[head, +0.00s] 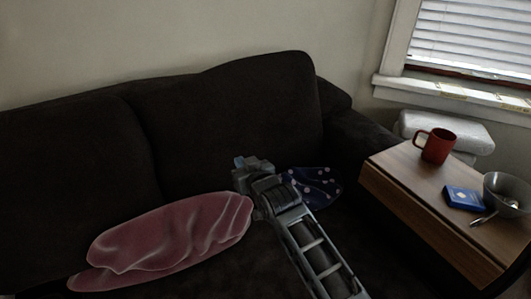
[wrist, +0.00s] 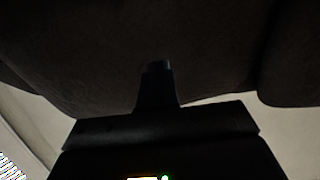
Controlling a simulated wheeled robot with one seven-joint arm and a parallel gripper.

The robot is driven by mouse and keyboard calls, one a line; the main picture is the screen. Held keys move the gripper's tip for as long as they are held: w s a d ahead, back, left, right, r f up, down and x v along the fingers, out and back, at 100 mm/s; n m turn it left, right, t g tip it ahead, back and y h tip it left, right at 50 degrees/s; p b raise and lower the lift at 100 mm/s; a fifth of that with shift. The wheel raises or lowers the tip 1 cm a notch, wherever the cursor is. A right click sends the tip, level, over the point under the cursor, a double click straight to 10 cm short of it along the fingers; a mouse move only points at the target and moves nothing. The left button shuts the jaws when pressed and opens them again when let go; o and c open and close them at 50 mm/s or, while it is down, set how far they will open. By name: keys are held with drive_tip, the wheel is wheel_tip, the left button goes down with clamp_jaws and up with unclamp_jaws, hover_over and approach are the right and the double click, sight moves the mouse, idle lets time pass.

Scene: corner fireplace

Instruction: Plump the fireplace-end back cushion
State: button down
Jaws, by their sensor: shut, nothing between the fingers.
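Two dark brown back cushions stand against the sofa's back: a left one (head: 75,145) and a taller right one (head: 245,110). No fireplace shows, so I cannot tell from the view which is the fireplace-end one. My gripper (head: 242,164) is in front of the lower part of the right cushion. In the wrist view the gripper (wrist: 156,68) is shut and empty, its tip against or very close to a dark cushion surface (wrist: 200,50). The darkness hides whether they touch.
A pink cloth or cushion (head: 165,240) lies on the seat left of my arm. A navy dotted cushion (head: 318,188) lies to the right.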

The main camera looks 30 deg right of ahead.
sight(266, 151)
drive_tip(key=shift+w, duration=0.25)
drive_tip(key=shift+d, duration=0.1)
drive_tip(key=shift+s+d+r+p, duration=0.1)
drive_tip(key=shift+s+d+p, duration=0.1)
drive_tip(key=shift+d, duration=0.3)
drive_tip(key=shift+s+d+p, duration=0.1)
drive_tip(key=shift+d+p, duration=0.1)
drive_tip(key=shift+d, duration=0.3)
drive_tip(key=shift+s+d+r+b, duration=0.1)
drive_tip(key=shift+s+d+b, duration=0.25)
drive_tip(key=shift+d, duration=0.8)
drive_tip(key=shift+s+d+b, duration=0.3)
drive_tip(key=shift+d, duration=0.8)
drive_tip(key=shift+s+d+r+b, duration=0.1)
drive_tip(key=shift+s+d+b, duration=0.25)
drive_tip(key=shift+d, duration=0.8)
drive_tip(key=shift+w+f, duration=0.1)
drive_tip(key=shift+b+x, duration=0.75)
drive_tip(key=shift+x, duration=0.55)
drive_tip(key=shift+s+d+r+b, duration=0.1)
drive_tip(key=shift+s+d+b, duration=0.45)
drive_tip(key=shift+d, duration=0.95)
drive_tip(key=shift+s+d+r+b, duration=0.15)
drive_tip(key=shift+s+d+b, duration=0.4)
drive_tip(key=shift+d, duration=0.95)
drive_tip(key=shift+s+d+r+b, duration=0.1)
drive_tip(key=shift+s+d+b, duration=0.15)
drive_tip(key=shift+d+b, duration=0.9)
